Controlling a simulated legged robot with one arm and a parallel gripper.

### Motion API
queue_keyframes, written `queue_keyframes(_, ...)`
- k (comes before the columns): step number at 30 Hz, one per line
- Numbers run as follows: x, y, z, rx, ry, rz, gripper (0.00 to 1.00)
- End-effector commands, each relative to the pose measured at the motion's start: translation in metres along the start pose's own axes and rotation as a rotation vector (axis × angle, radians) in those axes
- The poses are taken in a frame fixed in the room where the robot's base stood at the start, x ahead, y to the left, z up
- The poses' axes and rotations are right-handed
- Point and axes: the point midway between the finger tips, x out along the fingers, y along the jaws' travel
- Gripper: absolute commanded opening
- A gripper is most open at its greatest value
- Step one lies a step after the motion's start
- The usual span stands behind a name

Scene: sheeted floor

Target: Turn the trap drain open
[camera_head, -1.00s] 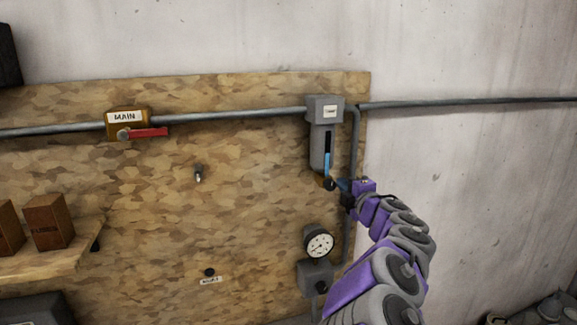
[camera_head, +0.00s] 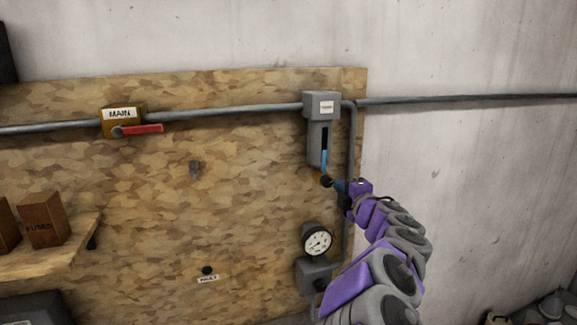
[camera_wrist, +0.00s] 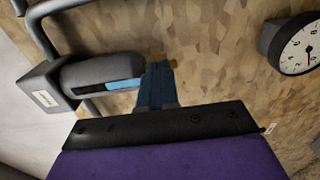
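The trap is a grey housing (camera_head: 320,106) with a white label and a bowl with a blue-filled sight strip (camera_head: 325,158). In the wrist view its bowl (camera_wrist: 95,72) lies sideways at the left. The drain (camera_head: 326,181) is a small dark knob with a brass-orange part at the bowl's lower end. In the wrist view a brass bit of the drain (camera_wrist: 178,60) shows just beyond my fingertips. My gripper (camera_head: 337,186) is at the drain from the lower right. Its blue fingers (camera_wrist: 157,85) overlap in the wrist view, so their gap and any grip on the knob are unclear.
A pressure gauge (camera_head: 317,241) is below the trap, beside a vertical pipe (camera_head: 349,150). A MAIN valve with a red lever (camera_head: 141,128) is on the pipe at left. A shelf (camera_head: 60,251) with brown boxes is lower left.

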Motion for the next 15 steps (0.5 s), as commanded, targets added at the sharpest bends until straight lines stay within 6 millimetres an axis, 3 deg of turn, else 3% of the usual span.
queue_keyframes(1,0.0022,-0.0014,-0.0075,-0.004,0.016,0.001,0.00)
queue_keyframes(15,0.0025,-0.0066,-0.0046,-0.005,0.016,0.002,0.00)
